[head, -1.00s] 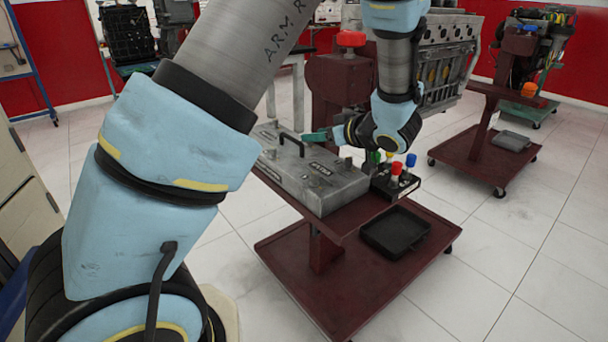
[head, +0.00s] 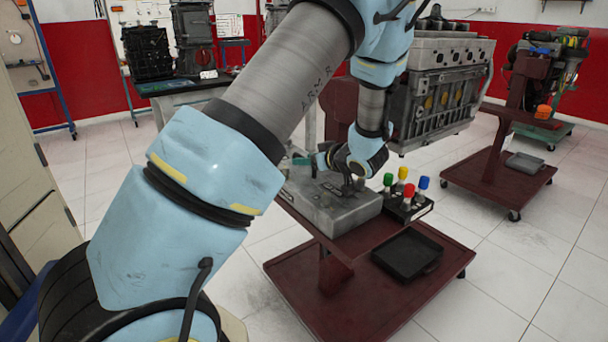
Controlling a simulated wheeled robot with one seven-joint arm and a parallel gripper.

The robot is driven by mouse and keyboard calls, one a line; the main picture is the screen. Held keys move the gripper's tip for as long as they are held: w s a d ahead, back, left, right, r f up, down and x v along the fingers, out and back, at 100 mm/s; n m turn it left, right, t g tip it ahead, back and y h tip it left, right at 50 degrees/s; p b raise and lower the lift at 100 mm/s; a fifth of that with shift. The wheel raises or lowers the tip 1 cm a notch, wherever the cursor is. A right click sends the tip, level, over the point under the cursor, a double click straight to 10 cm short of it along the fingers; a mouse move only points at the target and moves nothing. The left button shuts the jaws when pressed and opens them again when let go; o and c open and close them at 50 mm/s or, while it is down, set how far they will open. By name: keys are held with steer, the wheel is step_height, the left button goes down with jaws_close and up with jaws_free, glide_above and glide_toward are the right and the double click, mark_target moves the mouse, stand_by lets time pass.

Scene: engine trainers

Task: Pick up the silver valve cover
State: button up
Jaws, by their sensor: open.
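A flat grey metal piece (head: 345,215), box-like, lies on the dark red cart; I take it for the silver valve cover, though its upper surface is partly covered by my arm and gripper. My gripper (head: 350,187) points down over the top of this piece, near its right part. The jaws are open, and their dark fingers are small in view. I cannot tell whether the fingertips touch the piece.
A black holder (head: 406,208) with several colour-capped bottles stands close to the right of the piece. A black tray (head: 408,252) lies on the cart's lower shelf (head: 335,318). A large grey engine (head: 440,90) stands behind. Open tiled floor lies at right.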

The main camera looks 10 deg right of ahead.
steer(key=shift+c, duration=0.2)
jaws_close()
stand_by(0.6)
steer(key=shift+r, duration=0.1)
stand_by(0.4)
